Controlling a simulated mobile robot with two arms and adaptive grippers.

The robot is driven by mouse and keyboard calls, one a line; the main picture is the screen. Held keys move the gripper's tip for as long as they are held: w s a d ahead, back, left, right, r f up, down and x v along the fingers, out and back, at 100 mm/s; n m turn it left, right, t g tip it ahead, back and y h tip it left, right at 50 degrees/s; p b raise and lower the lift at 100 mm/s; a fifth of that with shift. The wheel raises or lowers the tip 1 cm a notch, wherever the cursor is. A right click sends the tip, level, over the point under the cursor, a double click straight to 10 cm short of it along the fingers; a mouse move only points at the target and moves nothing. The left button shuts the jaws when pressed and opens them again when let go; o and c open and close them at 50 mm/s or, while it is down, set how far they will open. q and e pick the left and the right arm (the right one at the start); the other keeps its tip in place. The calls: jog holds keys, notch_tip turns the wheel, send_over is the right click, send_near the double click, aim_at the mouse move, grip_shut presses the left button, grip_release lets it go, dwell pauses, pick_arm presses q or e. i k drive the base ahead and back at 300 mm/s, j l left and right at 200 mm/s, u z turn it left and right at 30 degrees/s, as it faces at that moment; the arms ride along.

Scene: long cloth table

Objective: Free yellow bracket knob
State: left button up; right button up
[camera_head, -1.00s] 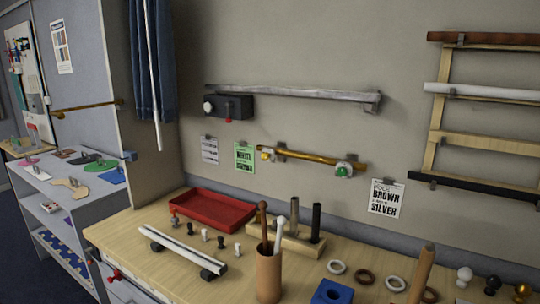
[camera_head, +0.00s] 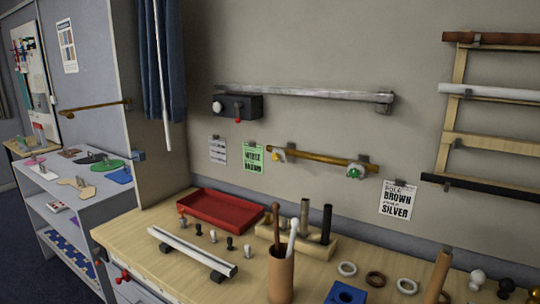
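A brass-coloured rod (camera_head: 318,157) hangs on the wall on two small brackets. The left bracket carries a small yellow knob (camera_head: 278,156), close below the rod's left end. The right bracket carries a green knob (camera_head: 353,172). The yellow knob is too small here to tell how it is seated. Neither of my grippers is in view.
A silver rail (camera_head: 305,92) with a dark box (camera_head: 237,107) is on the wall above. The wooden bench (camera_head: 150,259) below holds a red tray (camera_head: 219,209), a white rod (camera_head: 192,251), a brown cup (camera_head: 281,276), small knobs and several rings.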

aim_at(276, 156)
jog(key=i+j+z, duration=0.15)
jog(key=z, duration=0.2)
jog(key=i+j+z, duration=0.2)
jog(key=i+z, duration=0.15)
